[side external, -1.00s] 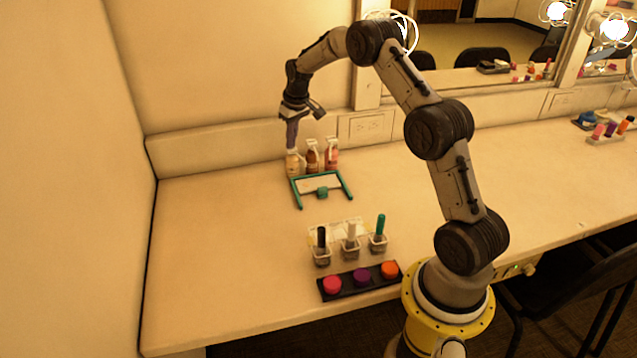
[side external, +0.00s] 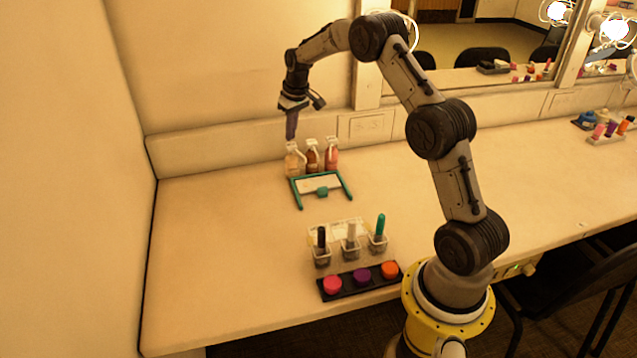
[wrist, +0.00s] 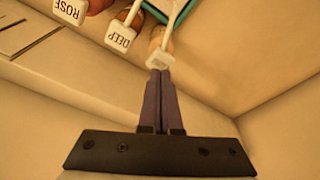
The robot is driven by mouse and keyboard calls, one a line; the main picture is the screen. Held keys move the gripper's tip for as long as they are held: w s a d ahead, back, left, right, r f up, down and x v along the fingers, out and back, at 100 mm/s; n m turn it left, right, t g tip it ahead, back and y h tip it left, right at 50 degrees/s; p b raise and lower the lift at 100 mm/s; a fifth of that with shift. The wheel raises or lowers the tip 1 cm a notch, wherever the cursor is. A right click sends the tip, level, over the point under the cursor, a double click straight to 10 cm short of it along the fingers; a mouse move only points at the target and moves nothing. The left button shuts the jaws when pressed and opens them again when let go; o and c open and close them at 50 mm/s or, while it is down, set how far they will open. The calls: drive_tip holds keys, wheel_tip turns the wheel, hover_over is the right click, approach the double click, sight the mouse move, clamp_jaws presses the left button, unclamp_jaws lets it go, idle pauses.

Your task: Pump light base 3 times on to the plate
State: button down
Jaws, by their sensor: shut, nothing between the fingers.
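The pale, light-coloured pump bottle (side external: 293,164) stands upright at the left of a row of three, with a white pump head. My gripper (side external: 291,137) is shut and empty, pointing down just above that pump head. In the wrist view my fingertips (wrist: 160,72) are together at the white pump head (wrist: 160,59); I cannot tell if they touch it. Its label is not readable. A pale plate (side external: 312,185) sits in a teal frame (side external: 349,188) in front of the bottles; any product on it is too small to tell.
The darker bottle marked DEEP (wrist: 121,36) and the one marked ROSE (wrist: 70,11) stand beside it. The wall is close behind. Brushes in clear cups (side external: 350,248) and a black strip of coloured pots (side external: 346,286) are nearer. The counter's left side is clear.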

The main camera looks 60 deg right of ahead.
sight(291, 145)
drive_tip(key=shift+f, duration=0.1)
drive_tip(key=shift+f, duration=1.4)
drive_tip(key=shift+r, duration=1.45)
wheel_tip(291, 145, up, 6)
idle(0.3)
